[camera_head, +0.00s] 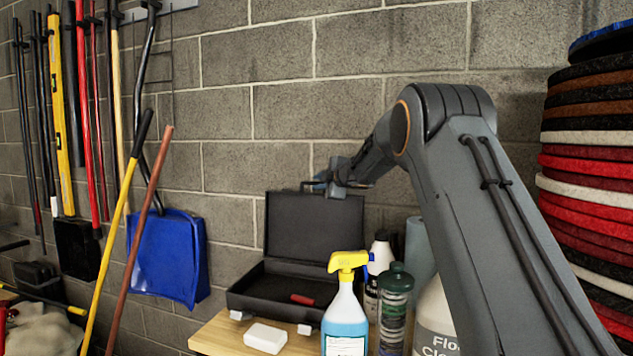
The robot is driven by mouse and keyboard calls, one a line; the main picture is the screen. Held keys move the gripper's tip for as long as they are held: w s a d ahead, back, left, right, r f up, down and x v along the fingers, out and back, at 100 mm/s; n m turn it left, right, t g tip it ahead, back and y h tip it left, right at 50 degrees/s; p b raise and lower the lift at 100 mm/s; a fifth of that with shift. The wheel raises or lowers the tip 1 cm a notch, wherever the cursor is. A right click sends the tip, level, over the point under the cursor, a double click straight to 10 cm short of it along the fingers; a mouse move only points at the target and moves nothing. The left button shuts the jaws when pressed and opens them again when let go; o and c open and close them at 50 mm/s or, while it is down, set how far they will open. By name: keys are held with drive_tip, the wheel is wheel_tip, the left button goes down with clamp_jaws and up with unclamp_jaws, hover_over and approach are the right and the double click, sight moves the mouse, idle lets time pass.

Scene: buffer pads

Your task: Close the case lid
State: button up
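The black case (262,300) sits on a wooden table in the middle of the camera_head view. Its lid (312,228) stands open, nearly upright, at the back against the block wall side. A small red-handled item (302,299) lies inside the case base. My gripper (318,186) is at the top edge of the lid, seen small and partly hidden by my own wrist. I cannot tell whether it touches the lid or whether its fingers are open.
A spray bottle (345,315) with a yellow head stands in front of the case's right side. Several bottles, including a dark green one (396,300), stand to the right. A white block (265,338) lies on the wooden table (222,336) in front. Stacked round pads (590,185) rise at the far right.

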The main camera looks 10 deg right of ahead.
drive_tip(key=shift+x, duration=1)
drive_tip(key=shift+a, duration=0.1)
drive_tip(key=shift+s, duration=0.1)
drive_tip(key=shift+c, duration=0.2)
clamp_jaws()
drive_tip(key=shift+s, duration=0.1)
